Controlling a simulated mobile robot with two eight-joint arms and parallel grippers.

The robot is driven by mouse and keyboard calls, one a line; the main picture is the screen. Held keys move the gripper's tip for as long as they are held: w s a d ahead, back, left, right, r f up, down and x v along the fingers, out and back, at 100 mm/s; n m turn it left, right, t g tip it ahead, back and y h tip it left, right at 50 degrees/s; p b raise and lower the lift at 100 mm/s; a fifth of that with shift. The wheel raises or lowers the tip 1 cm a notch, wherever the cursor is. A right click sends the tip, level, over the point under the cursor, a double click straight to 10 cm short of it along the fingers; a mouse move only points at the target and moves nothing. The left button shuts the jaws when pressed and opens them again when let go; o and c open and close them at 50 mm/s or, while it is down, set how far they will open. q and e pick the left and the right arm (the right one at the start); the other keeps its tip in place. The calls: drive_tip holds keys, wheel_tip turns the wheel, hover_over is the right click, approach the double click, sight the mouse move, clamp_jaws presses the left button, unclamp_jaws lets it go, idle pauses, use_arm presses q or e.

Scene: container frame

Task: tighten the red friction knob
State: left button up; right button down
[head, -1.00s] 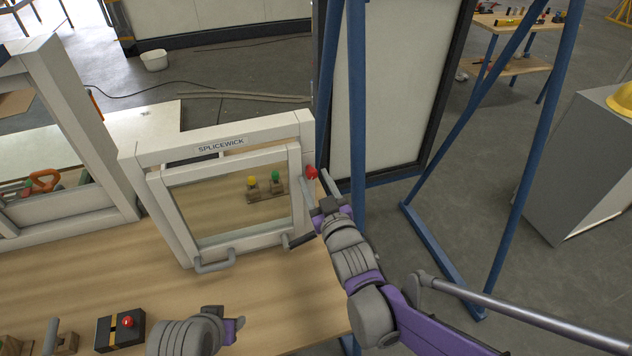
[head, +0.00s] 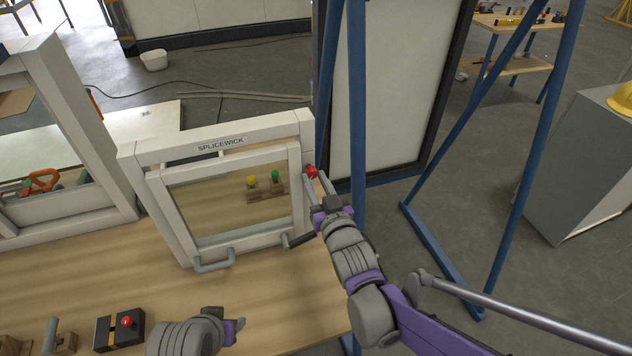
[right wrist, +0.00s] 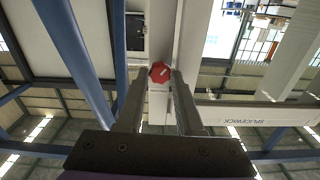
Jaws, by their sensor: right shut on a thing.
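The red friction knob (head: 311,172) sits on the right post of the white window frame (head: 220,140) labelled SPLICEWICK. In the right wrist view the knob (right wrist: 160,72) shows as a red lobed disc with a pale mark, between the two fingertips. My right gripper (head: 317,180) is shut on the knob, with one finger on each side of it. The tilted inner sash (head: 298,190) has a grey handle (head: 215,262) at its bottom. My left gripper (head: 233,328) is low in the head view, away from the frame, above the wooden table; its jaw state is unclear.
A black box with a red button (head: 128,322) sits on the table (head: 90,275) near my left gripper. Yellow and green knobs on a block (head: 265,188) show through the sash. Blue steel posts (head: 357,120) stand close right of the frame. A second white frame (head: 85,120) is at left.

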drive_tip(key=m, duration=0.4)
drive_tip(key=shift+m+b, duration=0.3)
drive_tip(key=m, duration=0.3)
drive_tip(key=shift+m+b, duration=0.3)
drive_tip(key=shift+m, duration=0.1)
drive_tip(key=m+b, duration=0.1)
drive_tip(key=m, duration=0.3)
use_arm(q)
drive_tip(key=shift+s+f+b, duration=0.1)
drive_tip(key=shift+s+f, duration=0.15)
drive_tip(key=shift+f, duration=0.4)
drive_tip(key=shift+s+f+b, duration=0.1)
drive_tip(key=shift+s+f, duration=0.1)
drive_tip(key=shift+f, duration=0.5)
drive_tip(key=shift+s+f+b, duration=0.1)
drive_tip(key=shift+s+f, duration=0.15)
drive_tip(key=shift+f, duration=0.4)
use_arm(e)
drive_tip(key=shift+m, duration=1.7)
drive_tip(key=c, duration=0.5)
unclamp_jaws()
drive_tip(key=shift+c, duration=0.2)
